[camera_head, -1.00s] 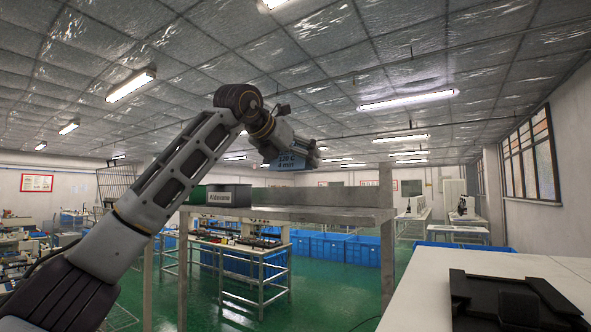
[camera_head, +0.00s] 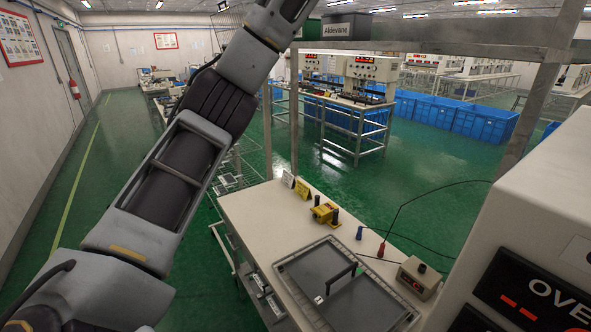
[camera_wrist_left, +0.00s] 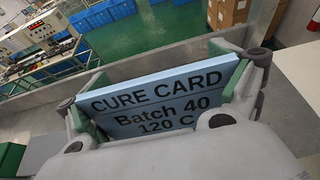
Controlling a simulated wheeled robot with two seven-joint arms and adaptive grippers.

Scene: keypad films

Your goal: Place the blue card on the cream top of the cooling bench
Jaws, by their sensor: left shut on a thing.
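The blue card (camera_wrist_left: 155,98), printed "CURE CARD Batch 40 120 C", is in the left wrist view. My left gripper (camera_wrist_left: 168,104) is shut on it, with a finger at each end of the card. In the head view the gripper and card are out of frame above; only my left arm shows. A bench with a cream top (camera_head: 250,220) stands low in the middle of the head view, well below the arm; I take it for the cooling bench. Its back left part is bare. My right gripper is not in view.
On the bench are a grey framed plate (camera_head: 365,300), a yellow device (camera_head: 323,213), small signs (camera_head: 296,186) and a meter box (camera_head: 418,278). An oven (camera_head: 535,295) stands at right. A metal shelf (camera_head: 450,52) with a bin marked Aldevane (camera_head: 346,30) crosses above.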

